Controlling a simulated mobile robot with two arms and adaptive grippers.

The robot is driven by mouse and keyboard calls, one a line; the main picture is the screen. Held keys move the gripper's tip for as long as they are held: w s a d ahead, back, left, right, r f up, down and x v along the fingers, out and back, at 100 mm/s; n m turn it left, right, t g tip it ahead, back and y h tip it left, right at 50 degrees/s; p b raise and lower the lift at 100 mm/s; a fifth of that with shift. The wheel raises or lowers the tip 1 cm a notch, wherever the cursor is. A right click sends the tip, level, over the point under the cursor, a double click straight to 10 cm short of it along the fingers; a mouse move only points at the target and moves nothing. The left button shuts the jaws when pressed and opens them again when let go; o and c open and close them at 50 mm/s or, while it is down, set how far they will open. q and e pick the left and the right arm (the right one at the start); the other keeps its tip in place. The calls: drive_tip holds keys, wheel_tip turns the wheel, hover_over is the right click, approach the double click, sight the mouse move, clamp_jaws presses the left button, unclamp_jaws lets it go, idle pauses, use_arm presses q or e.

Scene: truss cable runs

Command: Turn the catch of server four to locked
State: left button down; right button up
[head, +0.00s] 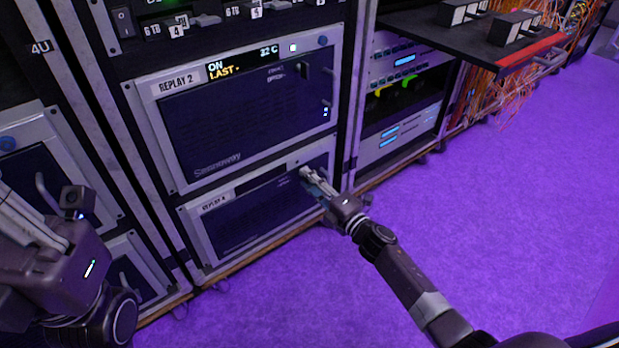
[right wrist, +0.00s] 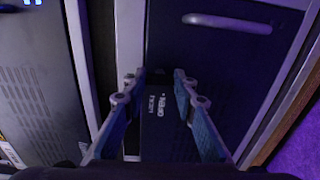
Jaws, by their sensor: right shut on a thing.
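Server four is the lower unit, labelled REPLAY 4 (head: 250,215), with a dark front panel in a pale frame. My right gripper (head: 306,176) reaches in from the right to the upper right part of this panel. Its fingers hide the catch in the head view. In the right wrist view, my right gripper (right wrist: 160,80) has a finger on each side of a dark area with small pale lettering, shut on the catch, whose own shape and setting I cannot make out. My left gripper (head: 75,205) hangs at the left, away from server four; its jaws are unclear.
The REPLAY 2 server (head: 240,120) sits directly above, with a lit display and its own dark catch (head: 304,70). A pale bar handle (right wrist: 228,22) shows in the right wrist view. A black shelf (head: 470,30) juts out at upper right. The purple floor (head: 510,180) is clear.

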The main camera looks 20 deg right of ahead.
drive_tip(key=shift+m, duration=0.3)
drive_tip(key=o, duration=1.1)
drive_tip(key=v, duration=1.2)
